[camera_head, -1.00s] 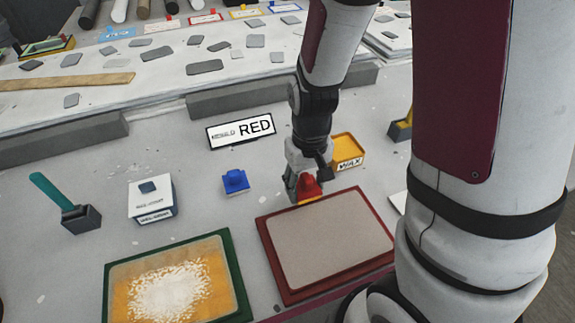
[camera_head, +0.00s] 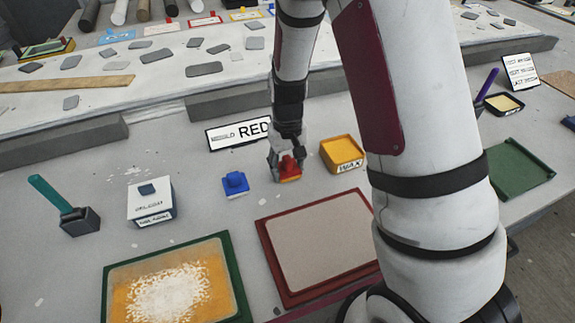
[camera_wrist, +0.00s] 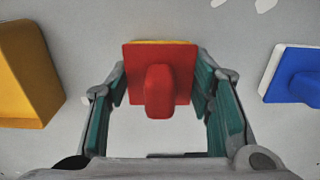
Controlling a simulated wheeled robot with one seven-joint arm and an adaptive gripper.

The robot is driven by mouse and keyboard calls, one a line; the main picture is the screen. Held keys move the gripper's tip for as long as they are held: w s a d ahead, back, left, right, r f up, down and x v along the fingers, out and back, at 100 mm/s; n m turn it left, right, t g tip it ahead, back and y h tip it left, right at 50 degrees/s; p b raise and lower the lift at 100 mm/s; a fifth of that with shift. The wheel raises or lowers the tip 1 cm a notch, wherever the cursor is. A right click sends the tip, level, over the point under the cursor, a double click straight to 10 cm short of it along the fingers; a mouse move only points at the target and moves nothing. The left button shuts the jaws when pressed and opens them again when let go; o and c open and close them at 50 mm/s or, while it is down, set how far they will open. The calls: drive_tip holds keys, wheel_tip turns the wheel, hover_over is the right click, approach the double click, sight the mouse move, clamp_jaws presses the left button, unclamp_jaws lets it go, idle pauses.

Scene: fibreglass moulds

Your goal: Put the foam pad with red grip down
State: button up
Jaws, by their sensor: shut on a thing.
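The foam pad with red grip (camera_head: 289,171) has a red top and knob with a yellow edge below. It is level, at or just above the grey tabletop; I cannot tell if it touches. My gripper (camera_head: 285,160) points down over it, shut on it. In the wrist view, the red pad (camera_wrist: 160,75) sits between the teal-lined fingers of my gripper (camera_wrist: 160,95). The red-framed mould (camera_head: 268,248) lies nearer the camera, with a pale flat surface. A sign reading RED (camera_head: 228,135) stands behind, partly hidden by my arm.
A blue-gripped pad (camera_head: 235,185) is to the left, and a yellow WAX tub (camera_head: 342,154) to the right. A white labelled box (camera_head: 150,202), a teal-handled tool (camera_head: 78,218) and a green-framed mould (camera_head: 108,290) are farther left. A green tray (camera_head: 520,168) is at the right.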

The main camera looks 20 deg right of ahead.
sight(288, 158)
drive_tip(key=shift+f, duration=0.15)
drive_tip(key=o, duration=1.3)
wheel_tip(288, 158, up, 12)
drive_tip(key=shift+f+p, duration=0.2)
drive_tip(key=shift+p, duration=0.2)
drive_tip(key=shift+r, duration=0.6)
drive_tip(key=s+r+t, duration=0.1)
drive_tip(key=s+r, duration=0.4)
drive_tip(key=s, duration=0.3)
drive_tip(key=s+r+t, duration=0.1)
drive_tip(key=s+r, duration=0.4)
drive_tip(key=s, duration=0.3)
drive_tip(key=s+r+t, duration=0.1)
drive_tip(key=s+r, duration=0.4)
drive_tip(key=s, duration=0.4)
drive_tip(key=shift+s+d+t, duration=0.1)
drive_tip(key=shift+d+t, duration=0.05)
drive_tip(key=shift+t, duration=0.15)
